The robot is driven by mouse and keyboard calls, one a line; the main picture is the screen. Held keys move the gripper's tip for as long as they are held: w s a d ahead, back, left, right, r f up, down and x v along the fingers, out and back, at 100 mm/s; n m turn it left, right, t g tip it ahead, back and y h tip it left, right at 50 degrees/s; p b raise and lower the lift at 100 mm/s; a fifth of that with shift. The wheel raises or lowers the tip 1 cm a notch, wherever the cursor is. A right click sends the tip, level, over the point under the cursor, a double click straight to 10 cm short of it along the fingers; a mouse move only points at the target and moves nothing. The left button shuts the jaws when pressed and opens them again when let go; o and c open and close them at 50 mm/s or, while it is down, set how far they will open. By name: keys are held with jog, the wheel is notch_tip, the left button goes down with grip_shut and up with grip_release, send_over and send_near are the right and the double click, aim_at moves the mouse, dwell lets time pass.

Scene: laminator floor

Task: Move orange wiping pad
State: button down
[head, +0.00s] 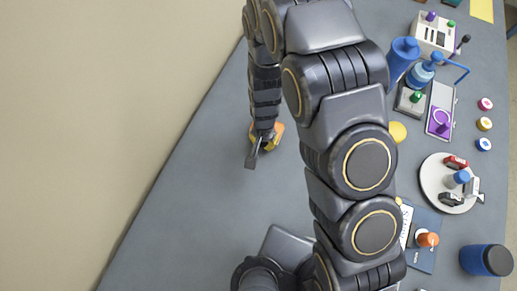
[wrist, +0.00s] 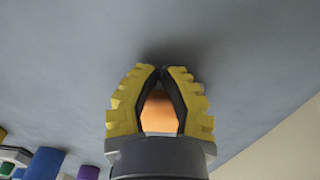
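My gripper (wrist: 162,70) has yellow ridged fingers with dark inner faces, and its tips come together in the wrist view. An orange piece, which I take to be the orange wiping pad (wrist: 160,112), sits between the fingers, with both closed around it. Its lower part is hidden by the gripper body. In the head view my gripper (head: 262,142) is over the left part of the grey table, with a patch of orange-yellow showing beside it. I cannot tell whether the pad touches the table.
The grey table (head: 215,215) is clear around my gripper. On the right stand a blue cylinder (head: 403,53), a white round tray (head: 432,178) with small items, a blue board with an orange knobbed item (head: 428,239), and a dark blue container (head: 480,259). A beige wall or floor borders the left edge.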

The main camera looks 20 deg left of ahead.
jog(key=w, duration=1.7)
jog(key=shift+w, duration=0.2)
jog(key=shift+s, duration=0.2)
